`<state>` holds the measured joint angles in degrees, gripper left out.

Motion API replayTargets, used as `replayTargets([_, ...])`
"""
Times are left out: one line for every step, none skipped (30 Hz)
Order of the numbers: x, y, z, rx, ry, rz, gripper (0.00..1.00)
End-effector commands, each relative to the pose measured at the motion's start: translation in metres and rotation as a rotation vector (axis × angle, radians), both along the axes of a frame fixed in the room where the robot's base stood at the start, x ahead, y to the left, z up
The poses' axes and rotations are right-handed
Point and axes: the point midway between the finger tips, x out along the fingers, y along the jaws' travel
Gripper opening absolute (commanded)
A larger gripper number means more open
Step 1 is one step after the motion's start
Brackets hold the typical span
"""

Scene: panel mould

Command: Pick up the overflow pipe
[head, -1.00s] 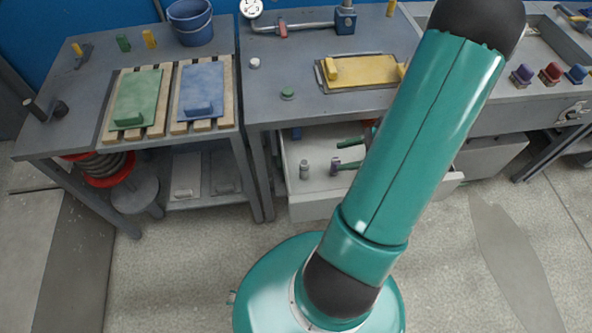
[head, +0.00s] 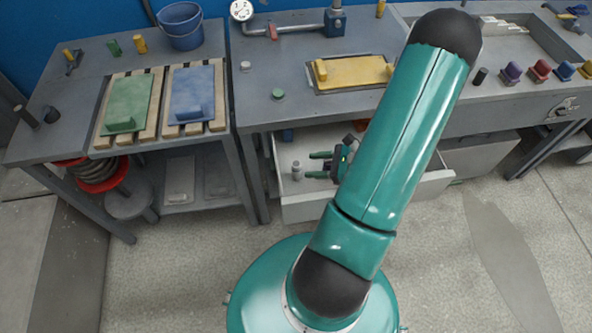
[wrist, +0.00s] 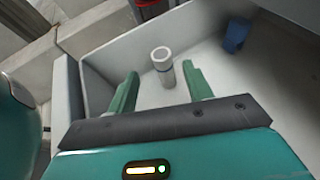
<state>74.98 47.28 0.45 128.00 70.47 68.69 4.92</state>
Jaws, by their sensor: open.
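A short, pale grey upright cylinder with a hollow top and a bluish band, which I take to be the overflow pipe (wrist: 163,72), stands in the open drawer. In the head view the pipe (head: 296,171) is near the drawer's left end. My gripper (head: 312,165) is inside the drawer area, its green fingers pointing left at the pipe. In the wrist view my gripper (wrist: 159,78) is open, with the pipe just ahead of the gap between the fingertips. I see no contact.
The drawer (head: 305,211) has pale walls close around the gripper. A blue object (wrist: 236,35) lies in it, further right in the wrist view. The workbench (head: 258,104) overhangs the drawer's back, with a yellow panel (head: 352,72) on top.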

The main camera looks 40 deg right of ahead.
Motion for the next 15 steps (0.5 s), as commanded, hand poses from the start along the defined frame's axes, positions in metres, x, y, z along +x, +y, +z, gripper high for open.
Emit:
replayTargets([0.003,0.002,-0.002,0.0,0.0,0.001,0.51])
replayTargets([0.005,0.003,-0.003,0.0,0.0,0.001,0.51])
replayTargets([0.009,0.005,-0.005,0.002,0.0,0.003,0.51])
replayTargets([0.012,0.007,-0.007,0.002,-0.001,0.004,0.51])
replayTargets([0.016,0.009,-0.009,0.003,0.0,0.004,0.51])
replayTargets([0.021,0.012,-0.013,0.003,0.001,0.003,0.51])
replayTargets([0.025,0.014,-0.015,0.003,0.001,0.004,0.51])
replayTargets([0.029,0.016,-0.017,0.004,0.0,0.005,0.51])
replayTargets([0.033,0.019,-0.019,0.003,-0.001,0.005,0.51])
replayTargets([0.036,0.02,-0.02,0.002,0.0,0.005,0.51])
replayTargets([0.038,0.022,-0.021,0.001,0.001,0.005,0.51])
replayTargets([0.04,0.023,-0.022,0.001,-0.001,0.004,0.51])
replayTargets([0.041,0.024,-0.023,0.001,-0.001,0.003,0.51])
replayTargets([0.042,0.024,-0.023,0.001,0.0,0.002,0.51])
replayTargets([0.042,0.024,-0.023,0.0,0.0,0.002,0.51])
